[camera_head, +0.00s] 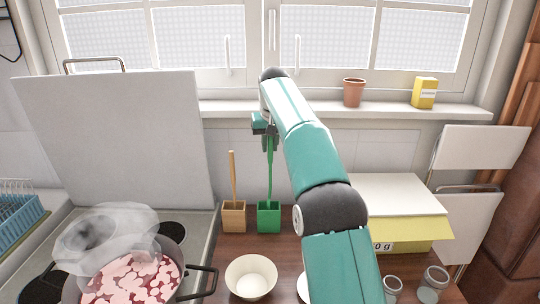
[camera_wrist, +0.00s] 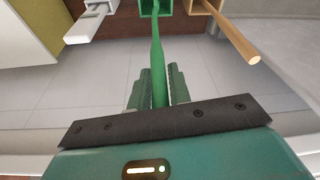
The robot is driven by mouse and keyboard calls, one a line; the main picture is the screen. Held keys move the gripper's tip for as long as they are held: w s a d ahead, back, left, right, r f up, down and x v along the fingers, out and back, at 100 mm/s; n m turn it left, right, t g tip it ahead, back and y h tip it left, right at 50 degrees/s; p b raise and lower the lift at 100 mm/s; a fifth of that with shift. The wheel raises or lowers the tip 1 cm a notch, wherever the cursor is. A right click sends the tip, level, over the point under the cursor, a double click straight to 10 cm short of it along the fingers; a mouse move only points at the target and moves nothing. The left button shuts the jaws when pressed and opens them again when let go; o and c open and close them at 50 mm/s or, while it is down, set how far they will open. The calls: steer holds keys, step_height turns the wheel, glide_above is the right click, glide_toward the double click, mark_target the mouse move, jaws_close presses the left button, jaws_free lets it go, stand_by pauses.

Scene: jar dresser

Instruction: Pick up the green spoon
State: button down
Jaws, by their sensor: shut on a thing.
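The green spoon (camera_head: 270,172) stands upright with its lower end in a green square holder (camera_head: 269,218) on the wooden counter. My gripper (camera_head: 268,135) is at the upper part of its handle. In the wrist view my gripper (camera_wrist: 160,85) has its two fingers on either side of the green handle (camera_wrist: 157,45), shut on it. The handle runs from the fingers down into the green holder (camera_wrist: 148,8). The spoon's lower end is hidden inside the holder.
A wooden holder (camera_head: 234,217) with a wooden utensil (camera_head: 232,175) stands just left. A cream bowl (camera_head: 251,277) and a pot of red food (camera_head: 130,278) are in front. A yellow box (camera_head: 408,232) is at the right. A terracotta pot (camera_head: 353,92) stands on the windowsill.

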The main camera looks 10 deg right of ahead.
steer(key=shift+r, duration=1.95)
steer(key=shift+s+r, duration=0.1)
steer(key=shift+r, duration=0.15)
steer(key=shift+s+a, duration=0.15)
steer(key=shift+s, duration=0.25)
